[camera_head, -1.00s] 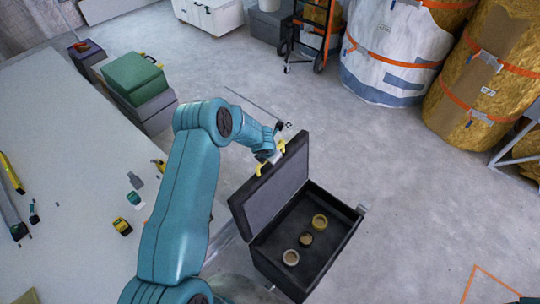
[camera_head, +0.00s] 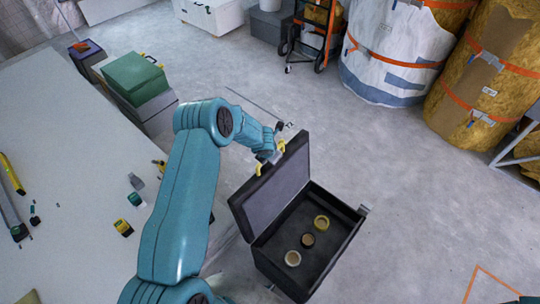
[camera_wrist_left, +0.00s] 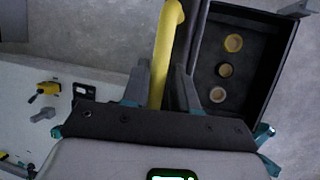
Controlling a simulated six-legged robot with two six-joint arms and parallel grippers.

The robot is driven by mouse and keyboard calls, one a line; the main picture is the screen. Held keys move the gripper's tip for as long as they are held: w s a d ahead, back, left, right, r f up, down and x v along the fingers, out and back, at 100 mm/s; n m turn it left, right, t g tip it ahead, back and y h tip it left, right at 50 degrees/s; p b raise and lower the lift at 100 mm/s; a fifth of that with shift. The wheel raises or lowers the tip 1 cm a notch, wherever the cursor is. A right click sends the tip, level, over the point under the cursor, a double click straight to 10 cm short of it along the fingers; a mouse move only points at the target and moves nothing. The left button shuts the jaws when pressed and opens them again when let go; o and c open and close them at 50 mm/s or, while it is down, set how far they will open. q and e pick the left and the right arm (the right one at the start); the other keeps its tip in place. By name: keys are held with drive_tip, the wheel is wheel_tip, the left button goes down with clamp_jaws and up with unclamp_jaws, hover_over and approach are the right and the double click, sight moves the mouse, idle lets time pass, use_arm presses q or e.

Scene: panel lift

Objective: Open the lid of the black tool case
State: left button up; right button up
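The black tool case (camera_head: 262,253) stands on the floor with its lid (camera_head: 272,190) raised, upright to slightly leaning back. Its inside is in plain view. A yellow handle (camera_head: 262,170) sits on the lid's top edge. My left gripper (camera_head: 268,158) is at this handle. In the left wrist view the yellow handle (camera_wrist_left: 163,60) passes between the fingers of my left gripper (camera_wrist_left: 162,75). The fingers stand apart, with narrow gaps beside the handle. The open case (camera_wrist_left: 262,60) shows at the right there. My right gripper is not in view.
Several round rolls (camera_head: 308,240) lie in the case. A pale worktop (camera_head: 75,190) with small tools lies at the left, with a green box (camera_head: 134,78) beyond it. Large wrapped rolls (camera_head: 395,50) and a hand truck (camera_head: 310,35) stand behind. The floor right of the case is clear.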

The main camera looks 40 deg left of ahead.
use_arm(q)
drive_tip(key=shift+r, duration=0.1)
drive_tip(key=shift+s+r, duration=0.1)
drive_tip(key=shift+r, duration=0.25)
drive_tip(key=v, duration=1.5)
drive_tip(key=shift+s+p, duration=0.25)
drive_tip(key=shift+p, duration=0.15)
drive_tip(key=shift+d+r, duration=0.1)
